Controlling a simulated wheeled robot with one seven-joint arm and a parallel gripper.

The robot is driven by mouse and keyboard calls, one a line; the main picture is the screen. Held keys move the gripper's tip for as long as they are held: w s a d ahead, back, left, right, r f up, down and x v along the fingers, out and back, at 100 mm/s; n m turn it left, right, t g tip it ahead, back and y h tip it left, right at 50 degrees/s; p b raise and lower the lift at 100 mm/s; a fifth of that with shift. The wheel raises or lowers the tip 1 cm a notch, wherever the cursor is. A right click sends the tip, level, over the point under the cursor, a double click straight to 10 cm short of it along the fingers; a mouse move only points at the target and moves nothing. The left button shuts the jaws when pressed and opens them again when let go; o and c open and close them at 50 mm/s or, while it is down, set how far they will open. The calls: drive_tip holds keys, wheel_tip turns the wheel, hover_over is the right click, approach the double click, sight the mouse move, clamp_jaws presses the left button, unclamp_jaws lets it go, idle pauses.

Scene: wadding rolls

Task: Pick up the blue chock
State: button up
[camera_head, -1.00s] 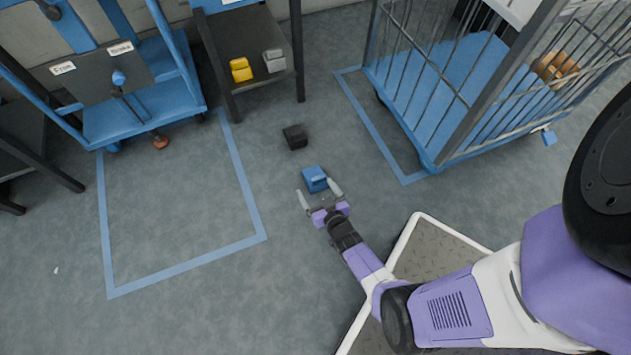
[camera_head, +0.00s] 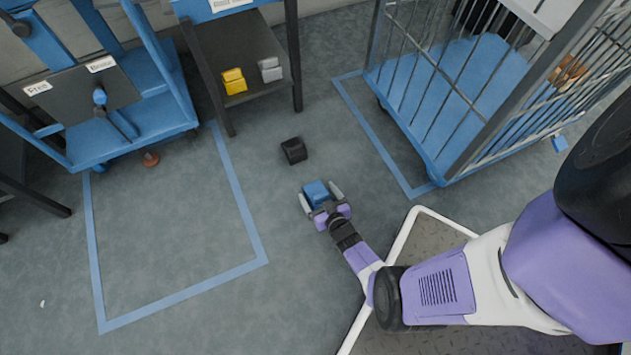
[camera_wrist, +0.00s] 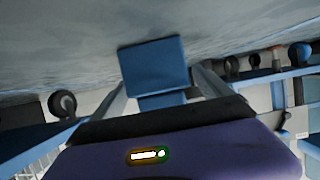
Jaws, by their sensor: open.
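The blue chock (camera_head: 317,193) rests on the grey floor near the middle of the head view. My gripper (camera_head: 321,194) is open, with one finger on each side of the chock. The chock also shows in the wrist view (camera_wrist: 156,70), between the two fingers of my gripper (camera_wrist: 160,90). I cannot tell whether either finger touches it.
A black chock (camera_head: 294,150) lies on the floor just beyond. A yellow chock (camera_head: 234,81) and a grey chock (camera_head: 270,69) sit on a dark shelf (camera_head: 240,45). A blue cage cart (camera_head: 430,100) stands at right, a blue trolley (camera_head: 130,135) at left.

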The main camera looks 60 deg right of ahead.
drive_tip(key=shift+w, duration=0.1)
drive_tip(key=shift+d, duration=0.1)
drive_tip(key=c, duration=1.7)
drive_tip(key=shift+c, duration=1)
